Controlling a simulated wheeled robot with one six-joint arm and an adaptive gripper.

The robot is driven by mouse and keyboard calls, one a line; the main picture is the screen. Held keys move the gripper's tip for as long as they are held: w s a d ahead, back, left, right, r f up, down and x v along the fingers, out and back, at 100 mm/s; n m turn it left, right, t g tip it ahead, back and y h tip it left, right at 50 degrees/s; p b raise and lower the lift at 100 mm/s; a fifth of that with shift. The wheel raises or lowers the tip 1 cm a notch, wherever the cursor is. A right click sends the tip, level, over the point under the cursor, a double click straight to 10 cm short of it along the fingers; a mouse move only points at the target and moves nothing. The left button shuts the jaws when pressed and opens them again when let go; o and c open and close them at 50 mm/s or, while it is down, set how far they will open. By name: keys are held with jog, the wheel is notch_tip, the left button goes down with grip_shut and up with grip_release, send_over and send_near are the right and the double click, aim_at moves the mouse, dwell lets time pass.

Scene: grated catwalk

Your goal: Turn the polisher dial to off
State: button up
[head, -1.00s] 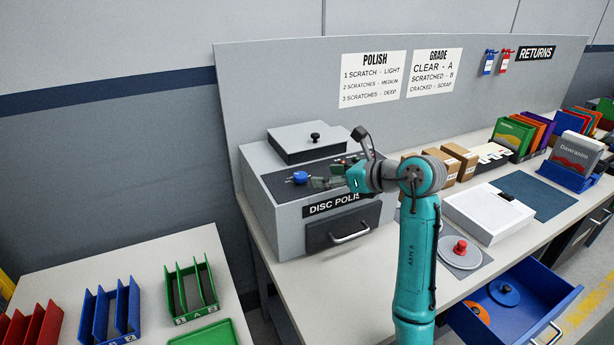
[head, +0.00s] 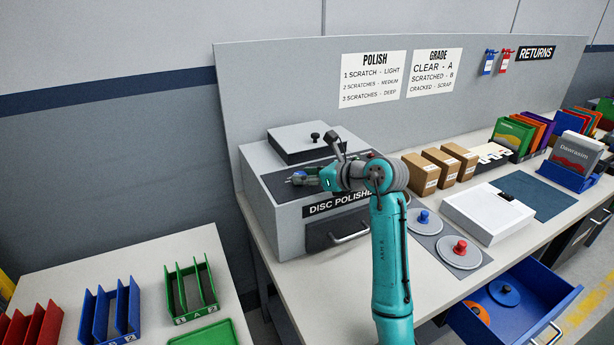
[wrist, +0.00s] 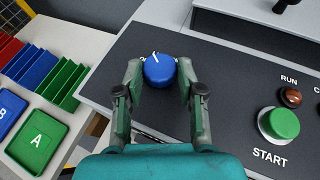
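The disc polisher (head: 270,213) is a grey box on the bench with a dark top panel. Its blue dial (wrist: 159,71) shows in the wrist view, with a white pointer line toward the upper left. The dial's printed markings are mostly hidden. My gripper (wrist: 160,80) is open, with one finger on each side of the dial. I cannot tell whether the fingers touch it. In the head view my gripper (head: 300,177) is over the left part of the panel and covers most of the dial.
A green START button (wrist: 284,123) and a brown RUN lamp (wrist: 291,96) sit right of the dial. The lid (head: 300,142) with a black knob stands behind the panel. Blue and green racks are on the left table. A blue drawer (head: 520,305) hangs open at lower right.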

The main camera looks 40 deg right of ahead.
jog(key=c, duration=0.4)
jog(key=shift+d+n+y, duration=0.2)
jog(key=shift+n+y, duration=0.4)
jog(key=shift+y, duration=0.1)
jog(key=shift+w+n+g+y, duration=0.1)
jog(key=shift+n+g+y, duration=0.4)
jog(key=shift+n+y, duration=0.35)
jog(key=o, duration=1.1)
jog(key=v, duration=1.2)
jog(key=shift+d+f, duration=0.1)
jog(key=shift+d, duration=0.05)
